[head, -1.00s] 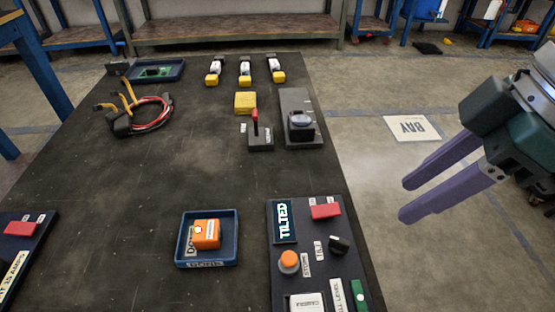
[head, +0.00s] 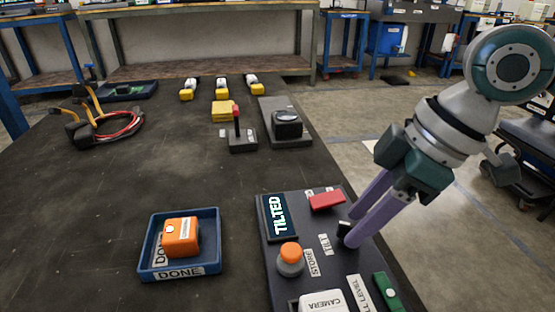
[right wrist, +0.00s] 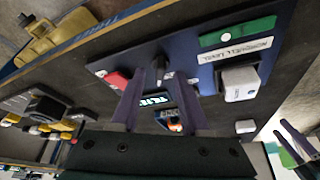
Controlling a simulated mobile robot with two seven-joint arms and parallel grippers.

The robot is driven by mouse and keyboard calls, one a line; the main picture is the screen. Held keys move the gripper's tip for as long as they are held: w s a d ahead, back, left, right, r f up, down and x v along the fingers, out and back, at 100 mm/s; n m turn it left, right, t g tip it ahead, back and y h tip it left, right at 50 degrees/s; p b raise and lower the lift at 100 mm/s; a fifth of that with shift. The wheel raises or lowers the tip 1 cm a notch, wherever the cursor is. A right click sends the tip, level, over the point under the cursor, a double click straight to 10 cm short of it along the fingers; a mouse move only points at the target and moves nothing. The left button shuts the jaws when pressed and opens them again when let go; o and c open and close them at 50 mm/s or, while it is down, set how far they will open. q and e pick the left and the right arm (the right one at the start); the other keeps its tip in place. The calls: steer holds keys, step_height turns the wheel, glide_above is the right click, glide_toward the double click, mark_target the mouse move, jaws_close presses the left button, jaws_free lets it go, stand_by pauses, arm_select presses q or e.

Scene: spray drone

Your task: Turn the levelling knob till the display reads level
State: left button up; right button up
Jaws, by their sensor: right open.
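The dark levelling knob (head: 344,228) stands on the control panel (head: 268,250), beside the TILT label. The panel's display (head: 278,216) reads TILTED in glowing letters. My right gripper (head: 352,237) is open, its purple fingers pointing down at the knob and partly covering it. In the right wrist view the knob (right wrist: 158,66) shows between the two fingertips (right wrist: 160,76); I cannot tell whether they touch it. The display is partly visible there too (right wrist: 155,99). My left gripper is outside the head view; small purple fingers (right wrist: 298,142) show at the wrist view's right edge.
The panel also holds a red switch (head: 326,201), an orange button (head: 290,256), a white camera box (head: 322,301) and a green part (head: 388,292). A blue DONE tray (head: 150,262) with an orange block (head: 181,237) stands left. A joystick (head: 241,138) is farther back.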

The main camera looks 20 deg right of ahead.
steer(key=shift+w+a+f, duration=0.15)
steer(key=shift+f, duration=0.35)
steer(key=shift+c, duration=0.2)
jaws_close()
